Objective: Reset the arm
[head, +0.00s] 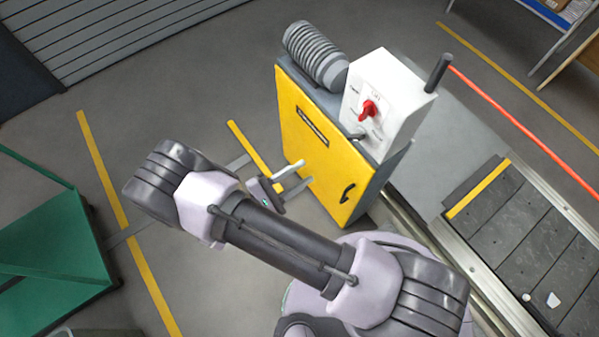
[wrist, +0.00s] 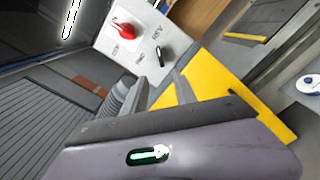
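My arm reaches out from the lower middle of the head view, bent, with its wrist near the yellow cabinet (head: 322,160). My gripper (head: 305,173) is in front of the cabinet's yellow face, with its two fingers apart and nothing seen between them. Whether the fingertips touch the panel cannot be told. In the wrist view, the gripper body fills the bottom, and the yellow panel (wrist: 213,82) lies beyond it. Above the cabinet is a white control box (head: 392,85) with a red rotary knob (head: 368,108); the knob also shows in the wrist view (wrist: 123,30).
A ribbed grey motor (head: 315,55) sits on the cabinet. The slat conveyor (head: 525,235) runs along the right, with a small white piece (head: 554,299) on it. A red cord (head: 520,125) stretches above it. A green table (head: 55,240) stands left. Floor between is clear.

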